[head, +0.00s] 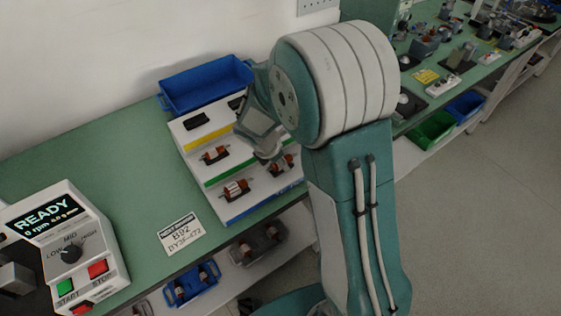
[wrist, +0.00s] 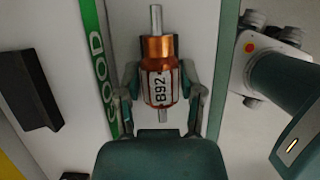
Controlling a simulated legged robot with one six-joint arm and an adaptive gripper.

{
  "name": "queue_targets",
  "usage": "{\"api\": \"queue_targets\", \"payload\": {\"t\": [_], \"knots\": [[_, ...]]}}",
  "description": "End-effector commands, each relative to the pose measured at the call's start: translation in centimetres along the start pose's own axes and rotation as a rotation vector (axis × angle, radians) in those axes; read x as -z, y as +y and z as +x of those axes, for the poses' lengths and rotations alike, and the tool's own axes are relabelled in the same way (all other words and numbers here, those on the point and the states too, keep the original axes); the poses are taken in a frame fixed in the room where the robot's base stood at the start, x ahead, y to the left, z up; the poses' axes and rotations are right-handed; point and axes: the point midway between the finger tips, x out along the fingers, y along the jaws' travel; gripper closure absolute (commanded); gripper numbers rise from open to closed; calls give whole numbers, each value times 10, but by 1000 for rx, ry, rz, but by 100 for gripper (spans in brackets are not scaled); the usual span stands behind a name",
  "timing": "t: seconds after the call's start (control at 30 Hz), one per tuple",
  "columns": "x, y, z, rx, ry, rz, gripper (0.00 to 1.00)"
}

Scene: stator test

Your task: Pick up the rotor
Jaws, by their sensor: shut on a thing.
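The rotor (wrist: 158,72) shows in the wrist view, with a copper winding, a metal shaft and a white label reading B92. My gripper (wrist: 160,85) has one finger on each side of it and is shut on it. Behind the rotor is a white rack step with a green strip (wrist: 100,60) marked GOOD. In the head view my gripper (head: 265,152) is at the stepped rack (head: 212,133), partly hidden by my arm. I cannot make out the held rotor there. Other rotors (head: 235,190) rest in black holders on the rack, one at the lower left and one at the middle left (head: 214,154).
A blue bin (head: 205,84) stands behind the rack. A card (head: 181,234) reading B92 lies on the green bench in front. A control box (head: 62,245) showing READY stands at the left.

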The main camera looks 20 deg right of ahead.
Motion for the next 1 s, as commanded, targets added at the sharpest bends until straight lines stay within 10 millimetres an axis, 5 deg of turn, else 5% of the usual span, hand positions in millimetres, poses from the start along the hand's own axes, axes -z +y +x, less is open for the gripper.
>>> {"api": "queue_targets", "payload": {"t": [0.37,0.7,1.0], "knots": [[-14,1,-32,-7,-2,3,100],[-20,-48,-94,-8,-1,2,100],[-10,-105,-124,-6,-1,0,100]]}}
